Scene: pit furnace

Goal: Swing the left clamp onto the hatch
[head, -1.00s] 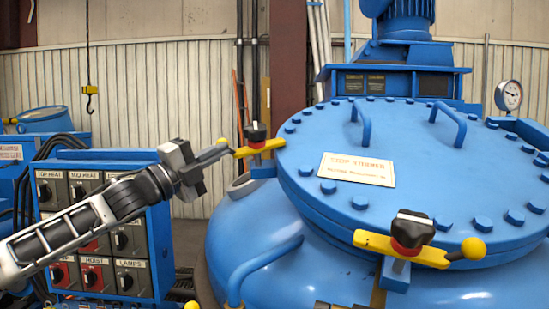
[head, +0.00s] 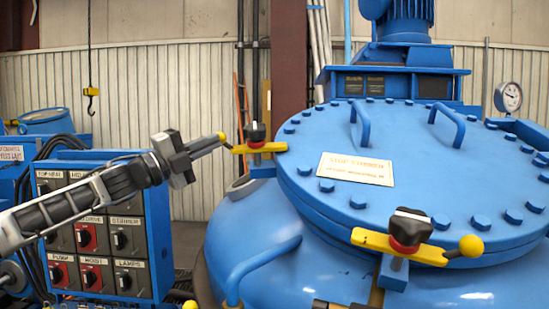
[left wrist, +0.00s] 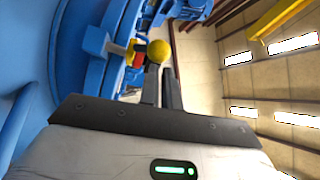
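The left clamp (head: 266,147) is a yellow bar with a black-and-red knob, on a blue bracket at the left edge of the round blue hatch (head: 440,175). The bar's right end meets the hatch rim in the picture; I cannot tell how far it reaches over it. Its handle ends in a yellow ball (left wrist: 159,50). My left gripper (head: 221,140) is at this handle, its fingers close together with a narrow gap, seemingly closed around the rod by the ball. It also shows in the left wrist view (left wrist: 160,75). My right gripper is out of view.
A second yellow clamp (head: 375,242) with a black knob sits at the hatch's front. A switch panel (head: 160,245) stands under my left arm. A blue pipe handle (head: 262,265) curves in front of the vessel. A hook (head: 92,92) hangs at the back left.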

